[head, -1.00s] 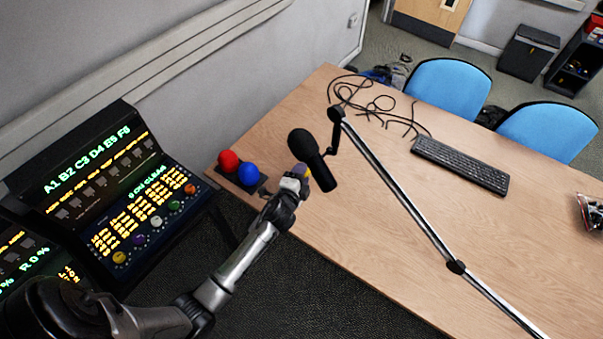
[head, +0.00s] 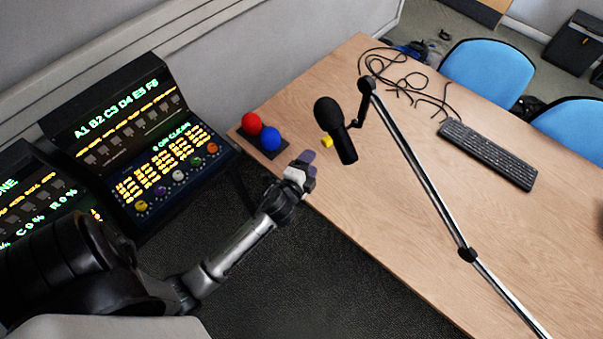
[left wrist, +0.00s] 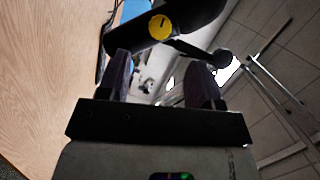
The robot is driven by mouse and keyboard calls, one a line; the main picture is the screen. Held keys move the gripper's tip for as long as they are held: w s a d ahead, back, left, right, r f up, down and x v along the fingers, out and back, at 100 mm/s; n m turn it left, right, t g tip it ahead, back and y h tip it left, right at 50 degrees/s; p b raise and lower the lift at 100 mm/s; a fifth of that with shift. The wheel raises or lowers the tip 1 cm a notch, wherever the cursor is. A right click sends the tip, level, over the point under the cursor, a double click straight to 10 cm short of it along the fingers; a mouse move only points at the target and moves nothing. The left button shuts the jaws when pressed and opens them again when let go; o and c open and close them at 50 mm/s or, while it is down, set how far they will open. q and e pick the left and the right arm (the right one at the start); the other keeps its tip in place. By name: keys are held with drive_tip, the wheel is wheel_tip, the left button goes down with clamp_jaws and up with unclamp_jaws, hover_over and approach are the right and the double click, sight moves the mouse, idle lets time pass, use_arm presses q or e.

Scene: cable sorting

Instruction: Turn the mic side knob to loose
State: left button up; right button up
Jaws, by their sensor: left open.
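The black microphone (head: 336,128) hangs from its boom arm (head: 420,190) above the desk. Its yellow side knob (head: 327,142) faces my left arm. In the left wrist view the round yellow knob (left wrist: 160,27) carries a dark pointer mark and sits on the black microphone body (left wrist: 192,14). My left gripper (head: 308,157) is open and empty, a short way from the knob and apart from it. In the left wrist view its two dark purple fingers (left wrist: 160,80) stand apart, with the knob beyond their tips. My right gripper is not in view.
Red (head: 251,123) and blue (head: 270,139) balls stand on a dark base at the desk's left edge. A lit control console (head: 150,150) is at the left. A keyboard (head: 487,154) and loose black cables (head: 405,80) lie on the desk (head: 380,225).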

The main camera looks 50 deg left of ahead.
use_arm(q)
drive_tip(key=shift+v, duration=2.35)
drive_tip(key=s+a+f+n+g, duration=0.1)
drive_tip(key=s+f+n+g, duration=0.35)
drive_tip(key=n+g, duration=0.4)
drive_tip(key=s+d+r+n+g+h, duration=0.1)
drive_tip(key=s+d+g+h, duration=0.15)
drive_tip(key=s+d, duration=0.4)
drive_tip(key=s+d+n+g+h, duration=0.1)
drive_tip(key=s+d+h, duration=0.2)
drive_tip(key=s, duration=0.6)
wheel_tip(320, 180, up, 20)
drive_tip(key=p, duration=2)
drive_tip(key=shift+s+r, duration=0.2)
